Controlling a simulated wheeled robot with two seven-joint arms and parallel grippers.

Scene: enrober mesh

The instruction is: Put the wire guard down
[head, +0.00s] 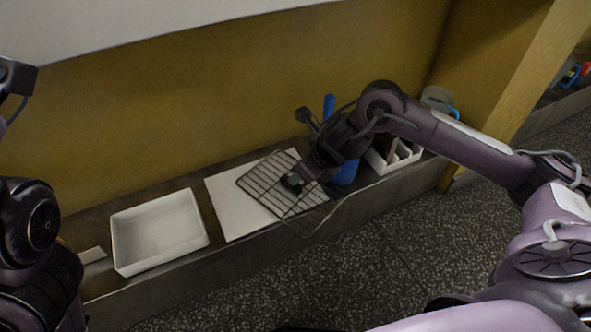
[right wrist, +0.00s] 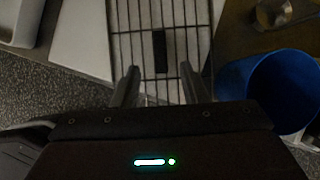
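The wire guard (head: 268,182) is a dark wire grid. In the head view it lies over the right part of a white board (head: 232,207), turned at an angle, with its near corner past the shelf's front edge. I cannot tell whether it rests flat. The right wrist view shows its grid (right wrist: 140,52) with a dark block handle (right wrist: 160,50) in the middle. My right gripper (right wrist: 160,72) is open; its fingers stand apart on either side of the handle's line, with gaps, not closed on it. My left gripper is not visible; only my left arm shows at the left edge.
A white tray (head: 160,232) stands left of the board on the narrow shelf. A blue container (head: 345,172) stands close right of my right gripper, also in the right wrist view (right wrist: 270,90). A white divided holder (head: 397,157) is further right. The yellow wall (head: 190,110) is behind.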

